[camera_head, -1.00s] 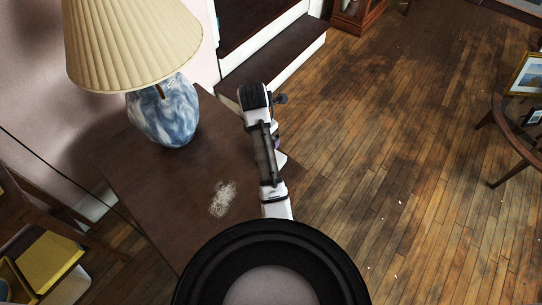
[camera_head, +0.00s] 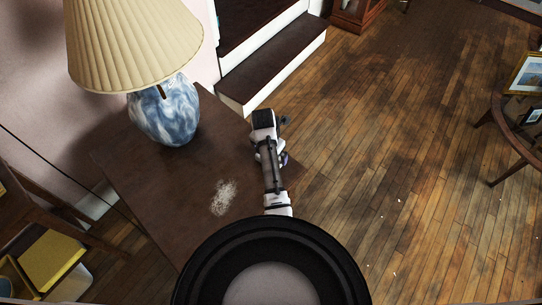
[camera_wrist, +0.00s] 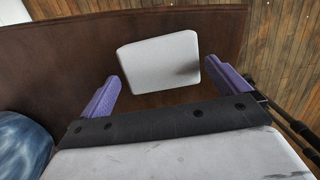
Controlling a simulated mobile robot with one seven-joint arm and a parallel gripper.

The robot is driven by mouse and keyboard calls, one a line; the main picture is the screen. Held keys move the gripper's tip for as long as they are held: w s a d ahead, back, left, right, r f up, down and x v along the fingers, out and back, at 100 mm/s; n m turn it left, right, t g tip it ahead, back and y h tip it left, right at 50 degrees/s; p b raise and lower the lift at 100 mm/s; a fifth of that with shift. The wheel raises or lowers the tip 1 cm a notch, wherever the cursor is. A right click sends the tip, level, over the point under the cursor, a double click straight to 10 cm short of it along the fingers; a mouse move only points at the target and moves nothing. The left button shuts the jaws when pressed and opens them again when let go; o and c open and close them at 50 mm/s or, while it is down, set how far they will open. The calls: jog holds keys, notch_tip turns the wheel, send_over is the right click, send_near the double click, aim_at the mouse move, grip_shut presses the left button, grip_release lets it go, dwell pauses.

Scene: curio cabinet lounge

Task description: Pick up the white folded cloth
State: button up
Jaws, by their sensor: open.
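The white folded cloth (camera_wrist: 158,60) is a pale, round-cornered, flat pad. It lies on the dark brown table in the wrist view, with a shadow on its right part. My gripper (camera_wrist: 165,86) is open and empty, with its purple fingers spread to either side. The cloth appears just ahead of and between the fingertips; I cannot tell the height gap. In the head view my gripper (camera_head: 283,158) is mostly hidden by my arm, over the table's right side. I cannot make out the cloth there.
The brown table (camera_head: 165,210) has a whitish scuffed patch (camera_head: 222,197). A blue-and-white lamp (camera_head: 165,110) with a cream shade stands at its back left, and its base also shows in the wrist view (camera_wrist: 18,145). Wooden floor lies open to the right.

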jog(key=shift+w+d+f, duration=0.15)
jog(key=shift+f, duration=0.6)
jog(key=shift+w+d+f, duration=0.1)
jog(key=shift+w+f, duration=0.05)
jog(key=shift+f, duration=0.6)
jog(key=c, duration=0.7)
jog(key=shift+r, duration=0.1)
jog(key=shift+r+p, duration=2)
jog(key=shift+r, duration=7.95)
